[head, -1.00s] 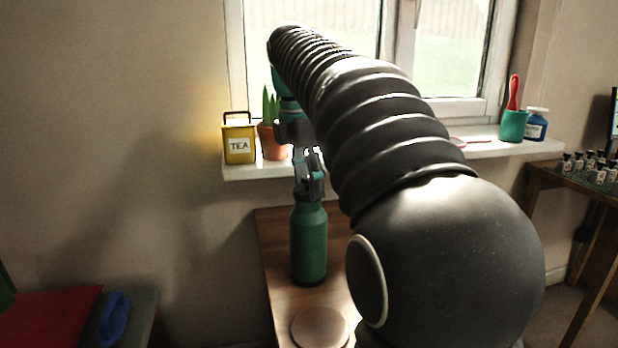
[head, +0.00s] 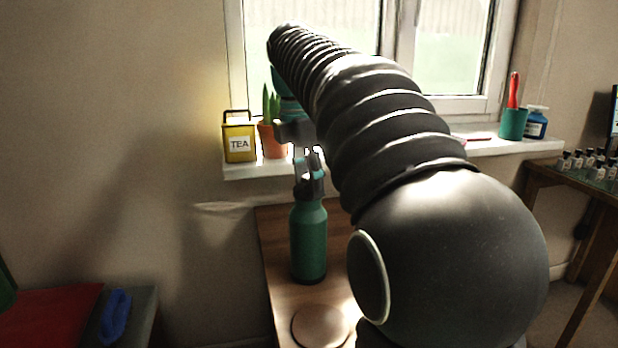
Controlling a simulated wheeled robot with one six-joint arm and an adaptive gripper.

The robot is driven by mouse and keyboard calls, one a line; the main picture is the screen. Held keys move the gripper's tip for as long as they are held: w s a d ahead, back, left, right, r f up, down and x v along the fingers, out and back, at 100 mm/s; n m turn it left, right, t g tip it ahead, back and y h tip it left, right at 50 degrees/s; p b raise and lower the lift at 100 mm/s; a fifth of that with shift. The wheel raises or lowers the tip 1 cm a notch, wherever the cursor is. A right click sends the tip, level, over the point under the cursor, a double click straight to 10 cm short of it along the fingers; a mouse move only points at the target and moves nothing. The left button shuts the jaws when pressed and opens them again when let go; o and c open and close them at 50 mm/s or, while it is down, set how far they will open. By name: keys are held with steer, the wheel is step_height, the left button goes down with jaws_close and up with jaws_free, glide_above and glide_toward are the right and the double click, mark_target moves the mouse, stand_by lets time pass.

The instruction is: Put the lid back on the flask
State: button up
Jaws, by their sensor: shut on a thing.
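The green flask (head: 308,243) stands upright on the wooden table (head: 272,232). A dark lid (head: 310,188) is at the flask's mouth, directly above its neck. My gripper (head: 309,174) points down over the flask and is shut on the lid. The fingers cover part of the lid, and I cannot tell whether it is seated on the neck or only touching it. My own arm hides the table to the right of the flask.
A round wooden disc (head: 320,326) lies on the table in front of the flask. On the windowsill (head: 240,171) behind stand a yellow tea tin (head: 239,143), a potted plant (head: 272,140) and a green pot (head: 513,124) with a red-handled tool.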

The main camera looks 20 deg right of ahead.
steer(key=o, duration=1.3)
steer(key=shift+r+p, duration=1.15)
steer(key=shift+r, duration=2.35)
jaws_close()
steer(key=shift+f+b, duration=1.4)
steer(key=shift+f, duration=0.65)
